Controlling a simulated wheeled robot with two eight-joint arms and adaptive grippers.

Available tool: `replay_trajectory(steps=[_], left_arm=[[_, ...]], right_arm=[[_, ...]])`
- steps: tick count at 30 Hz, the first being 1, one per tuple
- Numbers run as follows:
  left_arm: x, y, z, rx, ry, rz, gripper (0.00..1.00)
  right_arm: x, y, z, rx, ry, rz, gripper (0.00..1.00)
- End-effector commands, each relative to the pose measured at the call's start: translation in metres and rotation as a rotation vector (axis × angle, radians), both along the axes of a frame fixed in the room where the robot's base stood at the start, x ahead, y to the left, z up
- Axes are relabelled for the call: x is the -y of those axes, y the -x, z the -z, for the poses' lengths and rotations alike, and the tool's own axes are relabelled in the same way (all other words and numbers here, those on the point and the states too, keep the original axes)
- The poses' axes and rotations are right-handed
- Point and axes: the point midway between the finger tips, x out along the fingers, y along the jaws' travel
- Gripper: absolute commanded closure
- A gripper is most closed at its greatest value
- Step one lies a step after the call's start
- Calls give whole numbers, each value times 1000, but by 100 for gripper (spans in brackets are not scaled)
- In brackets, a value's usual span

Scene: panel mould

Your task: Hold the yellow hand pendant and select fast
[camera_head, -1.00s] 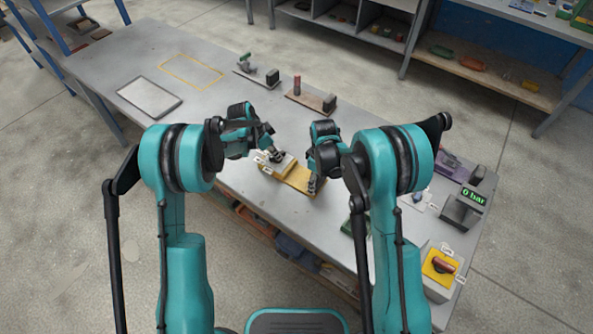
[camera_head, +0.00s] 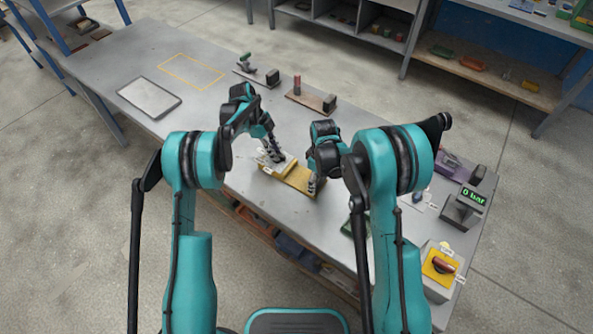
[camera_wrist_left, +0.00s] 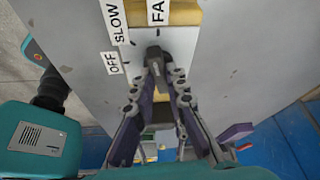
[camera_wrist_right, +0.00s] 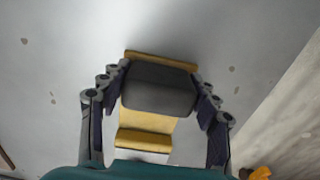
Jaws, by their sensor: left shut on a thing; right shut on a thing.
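The yellow pendant (camera_head: 300,181) lies on the grey table between my grippers. Its pale face carries a dark selector knob (camera_wrist_left: 153,51) and the labels OFF (camera_wrist_left: 111,62), SLOW (camera_wrist_left: 117,24) and one cut off at the frame edge, reading "FA" (camera_wrist_left: 157,10). My left gripper (camera_head: 273,155) is shut on the knob, its fingertips close together in the left wrist view (camera_wrist_left: 157,68). Which label the knob points at is not clear. My right gripper (camera_head: 312,186) is shut on the pendant's other end, around a dark grey block (camera_wrist_right: 158,90) on its yellow body.
A box with a red knob on a yellow plate (camera_head: 440,267), a "0 bar" display (camera_head: 463,207) and a purple fixture (camera_head: 453,165) stand at the right. Two small stands (camera_head: 311,100) are behind. A grey plate (camera_head: 149,97) and a yellow outline lie left.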

Motion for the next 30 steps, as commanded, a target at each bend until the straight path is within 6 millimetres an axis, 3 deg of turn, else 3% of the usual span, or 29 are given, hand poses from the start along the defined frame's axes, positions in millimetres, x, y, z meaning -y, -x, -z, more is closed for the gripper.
replay_trajectory(steps=[12, 29, 30], left_arm=[[1, -1, 0, 0, -1, 187, 100], [1, -1, 0, 0, 0, 213, 100], [1, -1, 0, 0, 0, 213, 76]], right_arm=[[0, 0, 0, 0, 0, 0, 85], [0, 0, 0, 0, 0, 0, 85], [0, 0, 0, 0, 0, 0, 85]])
